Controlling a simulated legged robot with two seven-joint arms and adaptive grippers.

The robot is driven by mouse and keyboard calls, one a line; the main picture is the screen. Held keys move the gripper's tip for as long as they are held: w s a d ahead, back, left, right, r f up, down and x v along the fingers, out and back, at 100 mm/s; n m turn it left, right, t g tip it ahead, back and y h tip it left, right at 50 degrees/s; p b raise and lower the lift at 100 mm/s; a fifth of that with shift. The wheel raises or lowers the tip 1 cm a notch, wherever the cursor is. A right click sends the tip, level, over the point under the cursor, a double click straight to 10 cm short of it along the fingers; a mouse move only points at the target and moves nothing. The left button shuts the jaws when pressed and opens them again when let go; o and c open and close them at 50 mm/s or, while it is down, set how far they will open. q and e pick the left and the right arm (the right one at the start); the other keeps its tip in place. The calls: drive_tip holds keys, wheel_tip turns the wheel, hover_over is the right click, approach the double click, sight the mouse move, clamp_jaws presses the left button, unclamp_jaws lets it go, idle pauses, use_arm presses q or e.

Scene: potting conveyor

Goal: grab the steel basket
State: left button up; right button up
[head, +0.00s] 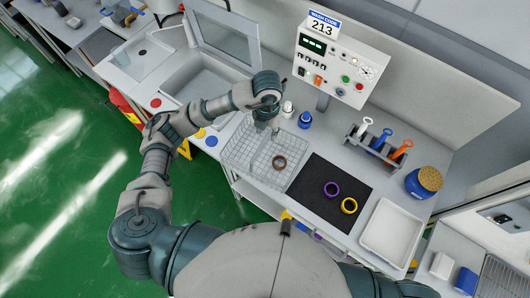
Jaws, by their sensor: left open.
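The steel basket (237,158) is a wire mesh basket on the white worktop, just right of the sink. A brown ring (279,162) lies inside it, toward the right. My left gripper (263,127) points down at the basket's back rim. Its jaws are open; they look small here, and I cannot tell if they touch or straddle the rim. My left arm comes in from the left and partly covers the sink's front side. My right gripper is not in view; only part of that arm shows at the bottom edge.
A white tray (391,234), tool rack (378,142) and blue jar (424,182) are farther right. A control panel (336,65) stands behind.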

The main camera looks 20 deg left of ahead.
sight(265, 140)
use_arm(q)
drive_tip(key=f, duration=0.4)
drive_tip(key=f+p, duration=0.1)
drive_tip(key=f, duration=0.1)
drive_tip(key=shift+s+a, duration=0.3)
drive_tip(key=shift+s, duration=0.1)
drive_tip(key=shift+f, duration=0.3)
clamp_jaws()
